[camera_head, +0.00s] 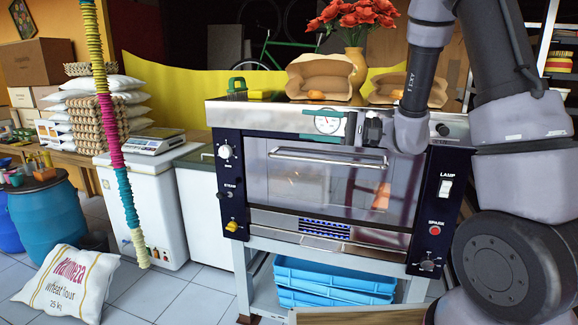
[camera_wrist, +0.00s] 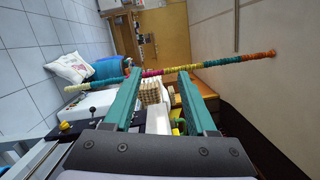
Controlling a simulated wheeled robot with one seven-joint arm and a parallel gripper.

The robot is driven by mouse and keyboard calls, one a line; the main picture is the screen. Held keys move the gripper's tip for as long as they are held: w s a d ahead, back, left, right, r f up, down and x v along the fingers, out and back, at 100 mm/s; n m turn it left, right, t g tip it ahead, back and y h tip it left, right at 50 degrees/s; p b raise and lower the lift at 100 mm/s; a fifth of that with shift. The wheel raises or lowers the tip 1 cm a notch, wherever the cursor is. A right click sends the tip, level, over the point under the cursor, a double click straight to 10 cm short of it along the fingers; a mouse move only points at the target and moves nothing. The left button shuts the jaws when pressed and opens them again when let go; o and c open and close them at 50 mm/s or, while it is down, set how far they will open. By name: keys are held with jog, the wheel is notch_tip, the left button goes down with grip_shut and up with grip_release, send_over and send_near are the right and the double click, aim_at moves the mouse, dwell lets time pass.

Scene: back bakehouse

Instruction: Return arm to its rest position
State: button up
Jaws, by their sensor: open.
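My gripper (camera_head: 334,122) is in front of the top front panel of the oven (camera_head: 285,207) in the head view, with the arm coming down from the upper right. In the wrist view my gripper (camera_wrist: 160,74) shows two teal fingers spread apart. Nothing is between them; the scene behind shows through the gap. The oven door, with its long handle (camera_head: 330,157), looks shut. An orange shape shows in its glass; I cannot tell if it lies inside or is a reflection.
A striped hanging rope (camera_head: 103,100) crosses the left side, also in the wrist view (camera_wrist: 205,64). Bread bags (camera_head: 320,72) and a flower vase (camera_head: 356,62) stand on the oven. Blue crates (camera_head: 335,280) sit below. A flour sack (camera_head: 70,285) lies on the open tiled floor.

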jog(key=s+d+r+n+g+h, duration=0.1)
jog(key=s+d+n+g+h, duration=0.2)
jog(key=s, duration=0.4)
jog(key=s+d+r+g+h, duration=0.1)
jog(key=s+d+h, duration=0.1)
jog(key=s+h, duration=0.4)
jog(key=s+d+r+m+t+h, duration=0.1)
jog(key=d+r+t+h, duration=0.1)
jog(key=d, duration=0.5)
jog(key=s+d+r+m+t+h, duration=0.1)
jog(key=d+r+t+h, duration=0.2)
jog(key=d+t+h, duration=0.2)
jog(key=shift+s+d+m+t+h, duration=0.2)
jog(key=shift+d+m+t+h, duration=0.15)
jog(key=shift+d+t, duration=0.5)
